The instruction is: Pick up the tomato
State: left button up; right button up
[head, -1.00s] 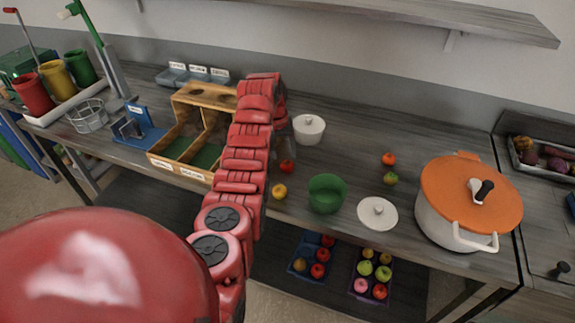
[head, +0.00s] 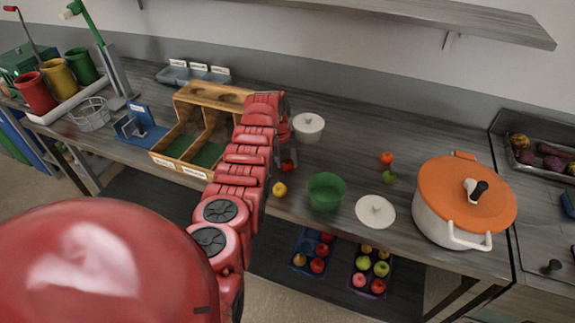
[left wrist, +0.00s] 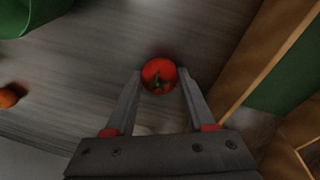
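The red tomato (head: 288,166) sits on the grey wooden table between the wooden divided box and the green bowl. In the left wrist view the tomato (left wrist: 159,72) shows its green stem and lies between the fingertips, with narrow gaps at both sides. My left gripper (left wrist: 160,74) is open and points down at it; in the head view the gripper (head: 284,154) is partly hidden by my red arm. I cannot tell how far the fingertips are above the table. My right gripper is not in view.
The wooden box (head: 169,157) stands close on the left. A yellow fruit (head: 279,189), a green bowl (head: 326,193), a white lidded pot (head: 308,128) and a white lid (head: 375,211) are nearby. A large orange-lidded pot (head: 440,215) stands at the right.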

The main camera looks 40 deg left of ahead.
pick_arm(q)
grip_shut()
jog(key=shift+r, duration=0.15)
